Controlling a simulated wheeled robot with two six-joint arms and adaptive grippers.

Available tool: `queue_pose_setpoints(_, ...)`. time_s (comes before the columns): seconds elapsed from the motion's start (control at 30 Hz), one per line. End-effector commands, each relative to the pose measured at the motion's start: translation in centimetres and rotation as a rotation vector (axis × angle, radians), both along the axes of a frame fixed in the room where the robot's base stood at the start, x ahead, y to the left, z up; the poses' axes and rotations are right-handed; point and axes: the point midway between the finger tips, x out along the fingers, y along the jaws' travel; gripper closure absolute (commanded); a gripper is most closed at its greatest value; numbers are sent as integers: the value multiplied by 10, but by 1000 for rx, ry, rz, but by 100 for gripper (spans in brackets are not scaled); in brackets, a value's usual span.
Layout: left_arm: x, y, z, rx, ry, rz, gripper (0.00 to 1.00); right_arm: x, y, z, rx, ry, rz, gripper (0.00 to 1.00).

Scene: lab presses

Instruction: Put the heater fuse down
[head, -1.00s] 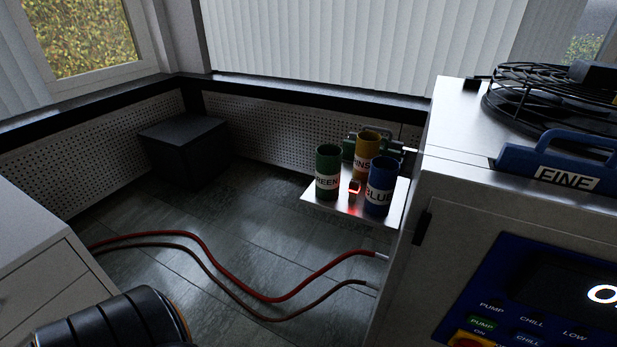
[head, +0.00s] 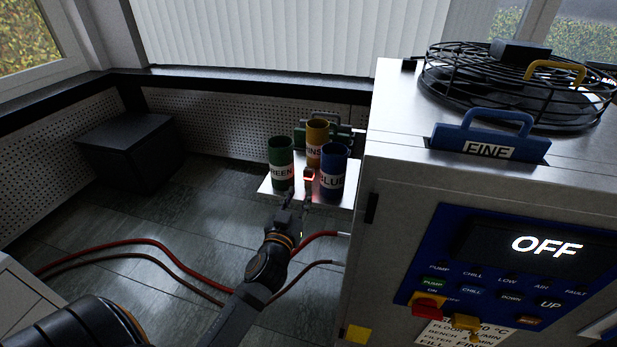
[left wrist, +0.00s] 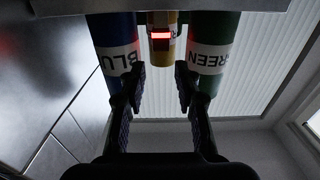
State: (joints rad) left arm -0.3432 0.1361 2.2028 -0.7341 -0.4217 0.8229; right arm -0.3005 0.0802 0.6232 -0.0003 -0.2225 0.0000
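My left gripper (head: 297,197) reaches in from below, in front of the small shelf on the machine's side. In the left wrist view (left wrist: 159,72) its fingers are apart with nothing between them. Beyond the gap is a small dark block with a red glowing face (left wrist: 160,35). This block (head: 309,174) stands on the shelf among a green cup (head: 281,165), an orange cup (head: 317,138) and a blue cup (head: 333,172). I cannot make out a part that is clearly the heater fuse. My right gripper is out of view.
The shelf (head: 267,187) sticks out from the tall metal machine (head: 390,170), whose panel (head: 480,265) reads OFF. Red hoses (head: 160,246) cross the floor below. A dark box (head: 130,150) stands by the perforated wall.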

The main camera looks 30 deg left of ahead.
Motion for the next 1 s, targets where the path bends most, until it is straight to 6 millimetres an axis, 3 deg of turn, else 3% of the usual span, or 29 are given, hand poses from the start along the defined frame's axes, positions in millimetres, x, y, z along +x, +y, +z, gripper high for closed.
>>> queue_pose_setpoints(0.2, 37, 9, 1, 1, -1, 0, 68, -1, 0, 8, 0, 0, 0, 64)
queue_pose_setpoints(0.47, 50, 12, -1, 1, 0, 0, 68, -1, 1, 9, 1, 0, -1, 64)
queue_pose_setpoints(0.7, 87, 23, -6, 2, 0, 0, 68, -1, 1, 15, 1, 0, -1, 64)
queue_pose_setpoints(1.0, 95, 24, -8, 2, 1, -1, 68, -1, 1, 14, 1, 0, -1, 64)
